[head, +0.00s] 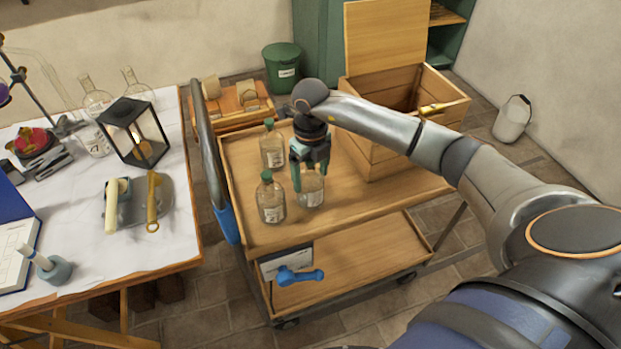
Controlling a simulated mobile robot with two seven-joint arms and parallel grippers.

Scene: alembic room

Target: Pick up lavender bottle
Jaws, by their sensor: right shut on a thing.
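Three clear glass bottles with pale labels stand on the top shelf of the wooden cart (350,222). My right gripper (310,178) comes down from above and is shut on the right-hand bottle (311,191), around its neck. That bottle's top is hidden by the fingers. A second bottle (271,203) with a green stopper stands just left of it, and a third bottle (272,150) with a green stopper stands behind. The labels are too small to read, so I cannot tell which one is lavender. My left gripper is not in view.
A wooden crate (376,158) with a raised lid stands at the cart's back right. The left table (75,265) holds a lantern (136,135), flasks and tools. The cart's front right top is clear.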

